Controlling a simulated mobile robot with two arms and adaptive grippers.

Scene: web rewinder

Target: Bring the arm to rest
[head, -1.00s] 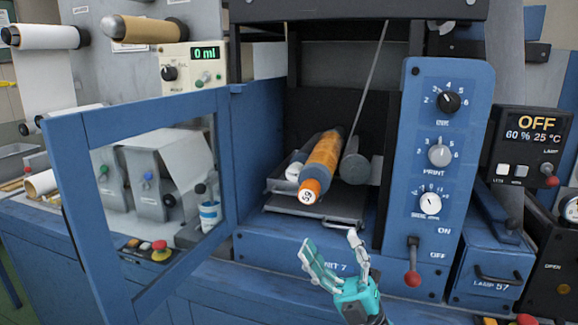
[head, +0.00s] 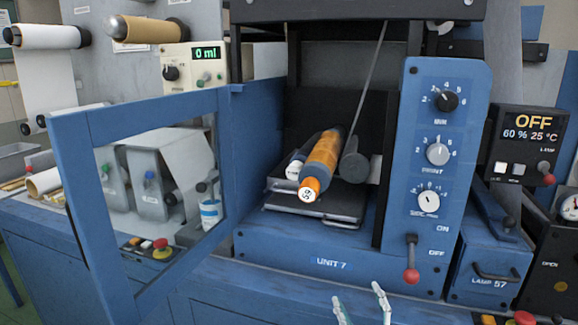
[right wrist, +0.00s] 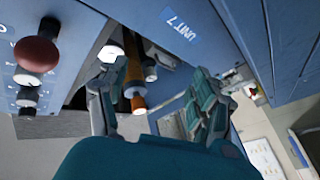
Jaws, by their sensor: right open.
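My right gripper (head: 362,306) shows only by its fingertips at the bottom edge of the head view, below and in front of the blue unit. In the right wrist view my right gripper (right wrist: 160,112) has its fingers apart with nothing held between them. An orange and grey roll (head: 322,160) lies on the tray (head: 345,205) inside the unit; its orange end also shows in the right wrist view (right wrist: 136,98). The gripper is apart from it. My left gripper is not in view.
The unit's framed door (head: 75,200) stands open at the left. The control panel (head: 440,270) with several knobs and a red-tipped lever (head: 411,275) is at the right. A lamp box (head: 490,270) stands beside it. The unit's front plate (head: 290,255) is clear.

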